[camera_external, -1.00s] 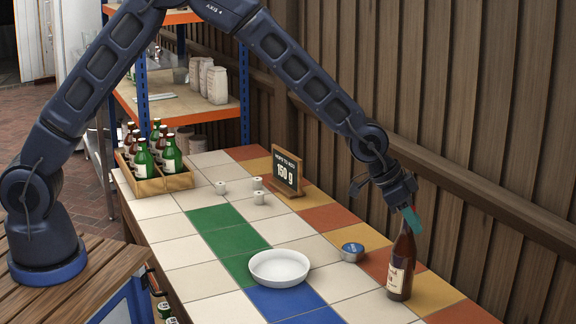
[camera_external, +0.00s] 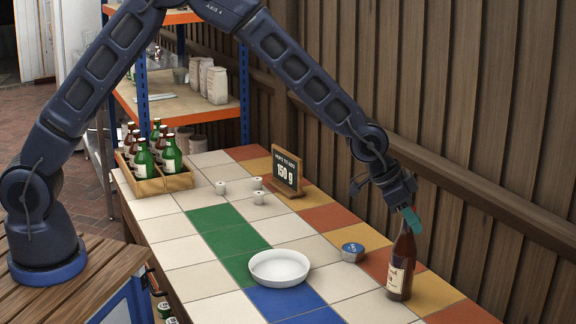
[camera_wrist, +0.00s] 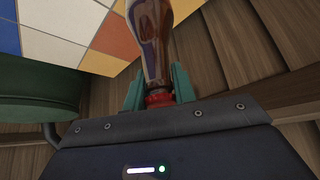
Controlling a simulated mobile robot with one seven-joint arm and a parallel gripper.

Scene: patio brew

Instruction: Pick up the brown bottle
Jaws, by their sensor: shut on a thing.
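The brown bottle (camera_external: 401,266) stands upright at the right end of the tiled table, with a pale label on its lower body. My gripper (camera_external: 411,219) is at its neck, coming from above and behind. In the wrist view the bottle (camera_wrist: 150,40) runs up from between the teal fingers, and its red cap (camera_wrist: 159,99) lies between them. My gripper (camera_wrist: 159,90) is shut on the bottle near the cap. The bottle's base appears to rest on the tiles.
A white dish (camera_external: 279,268) and a small blue-topped tin (camera_external: 352,252) stand left of the bottle. A sign (camera_external: 287,171), small white pots (camera_external: 258,190) and a wooden crate of bottles (camera_external: 160,185) are farther back. A wooden wall (camera_external: 480,130) rises close behind the bottle.

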